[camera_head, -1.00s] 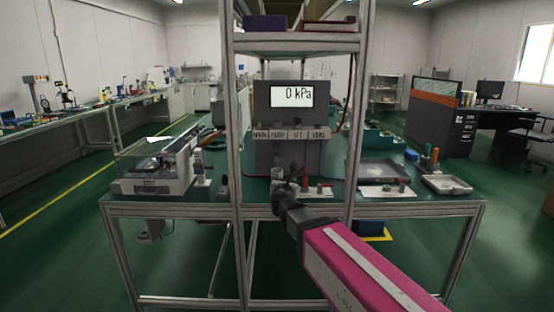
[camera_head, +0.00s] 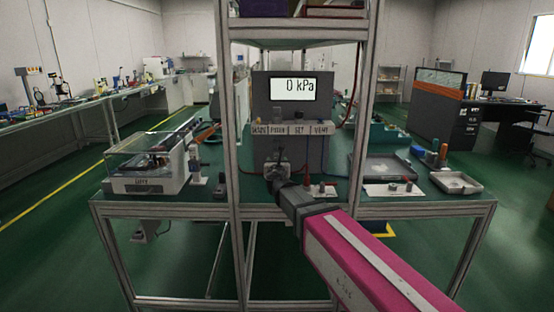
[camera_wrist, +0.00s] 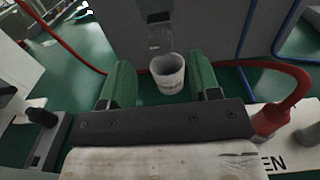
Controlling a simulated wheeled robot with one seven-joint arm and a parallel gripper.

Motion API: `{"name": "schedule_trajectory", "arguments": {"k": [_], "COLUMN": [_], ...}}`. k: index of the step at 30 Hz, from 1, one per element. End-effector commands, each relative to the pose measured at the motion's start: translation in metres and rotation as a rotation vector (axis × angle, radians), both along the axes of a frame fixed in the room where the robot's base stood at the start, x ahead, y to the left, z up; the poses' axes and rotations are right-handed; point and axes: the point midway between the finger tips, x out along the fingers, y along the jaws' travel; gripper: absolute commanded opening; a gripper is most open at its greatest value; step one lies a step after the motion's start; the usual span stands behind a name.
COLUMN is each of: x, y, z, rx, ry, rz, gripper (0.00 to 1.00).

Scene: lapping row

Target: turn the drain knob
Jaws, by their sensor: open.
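My gripper (camera_head: 276,176) reaches over the bench in front of the grey pressure unit (camera_head: 262,98). In the wrist view my gripper (camera_wrist: 160,82) is open, its two green-padded fingers apart. A small white cup (camera_wrist: 168,76) stands beyond and between the fingers, below a metal fitting (camera_wrist: 159,36) on the unit's front. I cannot tell whether the fingers touch anything. A dark knob (camera_wrist: 42,117) sits on a grey block at the left. No part is clearly readable as the drain knob; my gripper hides part of the area in the head view.
The display (camera_head: 294,88) reads 0 kPa. A red hose with a red fitting (camera_wrist: 268,119) is close to the right finger. Frame posts (camera_head: 362,120) flank the unit.

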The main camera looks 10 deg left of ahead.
Motion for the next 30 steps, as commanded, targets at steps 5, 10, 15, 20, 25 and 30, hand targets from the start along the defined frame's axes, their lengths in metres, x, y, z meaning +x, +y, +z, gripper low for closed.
{"name": "schedule_trajectory", "arguments": {"k": [5, 10, 15, 20, 25, 30], "x": [0.033, 0.046, 0.046, 0.046, 0.046, 0.046], "y": [0.009, 0.011, 0.011, 0.011, 0.011, 0.011], "z": [0.0, 0.0, 0.0, 0.0, 0.0, 0.0], "rx": [0.0, 0.0, 0.0, 0.0, 0.0, 0.047], "ry": [0.0, 0.0, 0.0, 0.0, 0.0, 0.011], "rz": [0.0, 0.0, 0.0, 0.0, 0.0, 0.0], "gripper": [0.57, 0.57, 0.57, 0.37, 0.07, 0.07]}}
